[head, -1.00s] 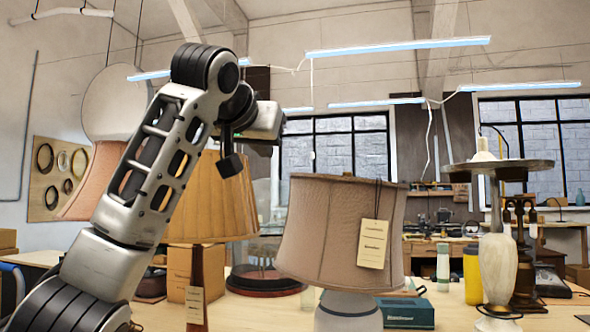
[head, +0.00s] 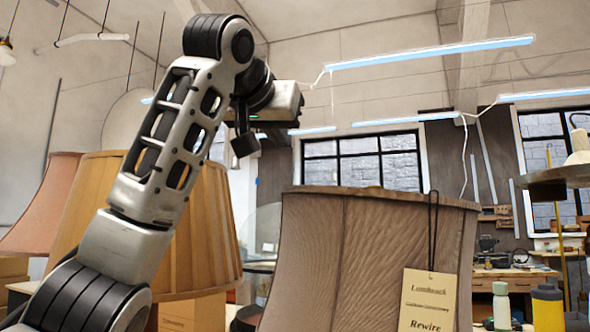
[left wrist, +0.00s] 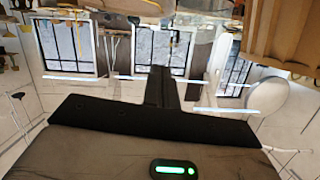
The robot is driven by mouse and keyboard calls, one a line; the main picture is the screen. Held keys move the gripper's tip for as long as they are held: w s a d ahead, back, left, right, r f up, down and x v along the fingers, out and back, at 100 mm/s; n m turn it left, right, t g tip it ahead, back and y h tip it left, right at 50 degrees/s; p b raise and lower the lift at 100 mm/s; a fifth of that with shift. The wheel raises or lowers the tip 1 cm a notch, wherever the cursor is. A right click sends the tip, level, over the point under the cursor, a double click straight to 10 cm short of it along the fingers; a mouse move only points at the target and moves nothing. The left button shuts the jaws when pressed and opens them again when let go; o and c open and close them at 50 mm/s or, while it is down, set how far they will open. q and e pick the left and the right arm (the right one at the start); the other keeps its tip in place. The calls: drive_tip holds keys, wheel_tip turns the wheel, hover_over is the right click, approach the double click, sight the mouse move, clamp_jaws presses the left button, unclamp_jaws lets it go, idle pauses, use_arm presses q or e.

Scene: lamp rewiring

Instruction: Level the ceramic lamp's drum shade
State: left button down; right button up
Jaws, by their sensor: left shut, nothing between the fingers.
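The drum shade (head: 340,260), brownish and pleated, fills the lower middle of the head view. Its top rim slopes down to the right, so it looks tilted. A cream paper tag (head: 427,300) hangs by a dark cord on its right side. The lamp base below is out of frame. My left gripper (head: 302,106) is above and left of the shade, clear of it. In the left wrist view its dark fingers (left wrist: 160,87) are together and empty, with the room behind appearing upside down. My right gripper is not in view.
A pleated amber shade (head: 205,240) and a pink shade (head: 45,205) stand behind my left arm. To the right are a yellow bottle (head: 547,308), a pale green bottle (head: 501,305) and a dark round lamp top (head: 555,176). The air above the drum shade is clear.

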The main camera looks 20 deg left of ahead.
use_arm(q)
drive_tip(key=w+f+p, duration=0.1)
drive_tip(key=w, duration=0.1)
drive_tip(key=w+f+p, duration=0.1)
drive_tip(key=w+f, duration=0.1)
drive_tip(key=w, duration=0.1)
drive_tip(key=w+f, duration=0.2)
drive_tip(key=w, duration=0.1)
drive_tip(key=shift+w+a+p, duration=0.1)
drive_tip(key=shift+a+p, duration=0.1)
drive_tip(key=shift+p, duration=0.2)
drive_tip(key=shift+a+f, duration=0.1)
drive_tip(key=shift+f, duration=0.45)
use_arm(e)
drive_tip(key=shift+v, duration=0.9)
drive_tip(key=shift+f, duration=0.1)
